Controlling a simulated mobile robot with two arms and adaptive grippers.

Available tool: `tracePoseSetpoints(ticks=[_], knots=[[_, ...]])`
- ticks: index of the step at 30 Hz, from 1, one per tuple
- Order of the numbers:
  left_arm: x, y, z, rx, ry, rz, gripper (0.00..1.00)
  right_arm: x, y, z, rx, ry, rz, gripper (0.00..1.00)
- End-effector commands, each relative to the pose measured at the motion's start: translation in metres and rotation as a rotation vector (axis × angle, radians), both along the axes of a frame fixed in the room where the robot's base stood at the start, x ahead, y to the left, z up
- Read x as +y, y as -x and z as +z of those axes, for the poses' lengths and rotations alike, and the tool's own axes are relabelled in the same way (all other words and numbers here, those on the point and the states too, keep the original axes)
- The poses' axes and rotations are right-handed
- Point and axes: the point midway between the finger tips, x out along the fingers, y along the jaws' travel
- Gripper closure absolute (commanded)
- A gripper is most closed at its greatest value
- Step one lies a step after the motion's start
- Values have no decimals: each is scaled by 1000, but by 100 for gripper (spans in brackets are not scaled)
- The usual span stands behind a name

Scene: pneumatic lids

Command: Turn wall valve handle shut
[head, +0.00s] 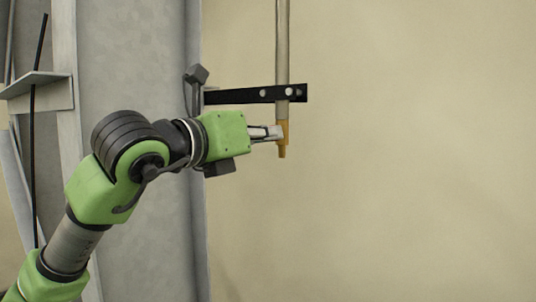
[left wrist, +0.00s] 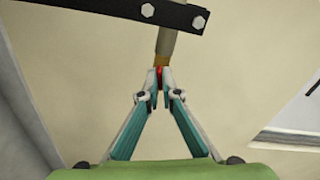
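A grey pipe (head: 283,45) comes straight down and ends in a brass valve (head: 283,152). My left gripper (head: 274,133) reaches the valve from the left, its fingertips at the brass body. In the left wrist view the left gripper (left wrist: 160,80) has its fingertips close together, with a small red handle (left wrist: 160,72) between them. The fingers look shut on this handle, and they hide most of it, so its exact angle cannot be told. The brass valve (left wrist: 161,61) shows just beyond the tips. My right gripper is in neither view.
A black bracket (head: 240,96) with bolts holds the pipe just above my gripper and runs left to a grey steel column (head: 160,60). A thin black cable (head: 33,130) hangs at far left. The beige wall (head: 420,150) to the right is bare.

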Motion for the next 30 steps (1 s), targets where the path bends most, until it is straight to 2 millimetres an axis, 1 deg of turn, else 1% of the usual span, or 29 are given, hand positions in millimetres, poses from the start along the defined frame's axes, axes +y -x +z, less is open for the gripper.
tracePoseSetpoints(ticks=[1, 12, 21, 30], knots=[[1, 0, -3, -30, -32, 3, 100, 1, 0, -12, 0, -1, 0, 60], [1, 0, -1, -237, -317, 3, 100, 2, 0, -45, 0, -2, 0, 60], [1, 0, 0, -402, -545, 3, 100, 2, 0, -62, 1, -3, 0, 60], [1, 0, 2, -539, -733, 4, 100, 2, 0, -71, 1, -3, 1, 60]])
